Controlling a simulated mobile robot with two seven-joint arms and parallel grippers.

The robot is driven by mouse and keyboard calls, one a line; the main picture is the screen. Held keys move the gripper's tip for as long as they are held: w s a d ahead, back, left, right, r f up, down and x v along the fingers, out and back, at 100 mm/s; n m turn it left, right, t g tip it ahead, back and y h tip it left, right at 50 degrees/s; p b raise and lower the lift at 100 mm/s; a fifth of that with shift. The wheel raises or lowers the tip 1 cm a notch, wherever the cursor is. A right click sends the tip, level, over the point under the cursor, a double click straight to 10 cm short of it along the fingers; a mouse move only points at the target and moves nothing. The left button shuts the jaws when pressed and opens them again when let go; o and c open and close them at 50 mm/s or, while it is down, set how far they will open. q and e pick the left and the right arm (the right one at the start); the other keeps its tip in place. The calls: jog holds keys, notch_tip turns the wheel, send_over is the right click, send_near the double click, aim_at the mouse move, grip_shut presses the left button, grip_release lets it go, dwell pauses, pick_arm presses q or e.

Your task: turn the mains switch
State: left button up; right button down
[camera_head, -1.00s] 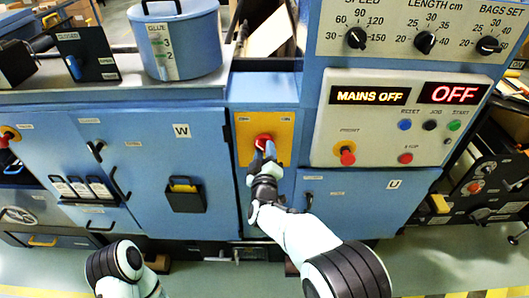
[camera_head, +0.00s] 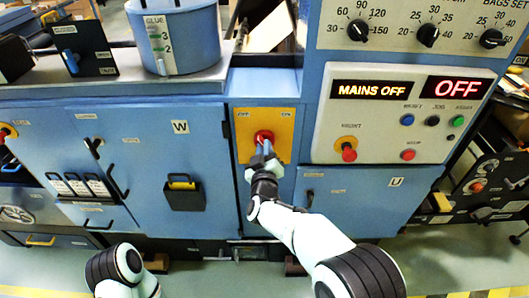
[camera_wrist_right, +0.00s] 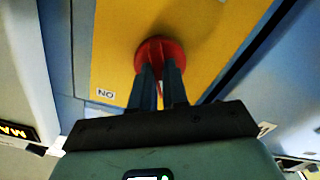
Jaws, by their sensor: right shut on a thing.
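The mains switch is a red knob (camera_head: 263,136) on a yellow plate (camera_head: 282,122) with small OFF and ON labels at its top corners. The plate is on the front of the blue machine. My right gripper (camera_head: 265,150) is shut on the red knob, its two blue fingers reaching it from below in the head view. In the right wrist view the knob (camera_wrist_right: 160,52) shows at the tips of the fingers, which partly cover it. The display (camera_head: 372,90) reads MAINS OFF. My left gripper is not in view; only part of that arm shows at the lower left.
A blue glue pot (camera_head: 185,40) stands on the ledge. Cabinet doors with handles are left of the plate. The floor in front is clear.

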pick_arm(q)
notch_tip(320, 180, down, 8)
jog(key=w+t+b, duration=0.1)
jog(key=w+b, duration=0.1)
jog(key=b, duration=0.7)
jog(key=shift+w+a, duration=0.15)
pick_arm(e)
jog(key=shift+m, duration=7.8)
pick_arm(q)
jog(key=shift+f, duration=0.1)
pick_arm(e)
jog(key=c, duration=1.1)
grip_release()
jog(key=shift+c, duration=0.2)
jog(key=s, duration=1.3)
jog(key=shift+s, duration=0.2)
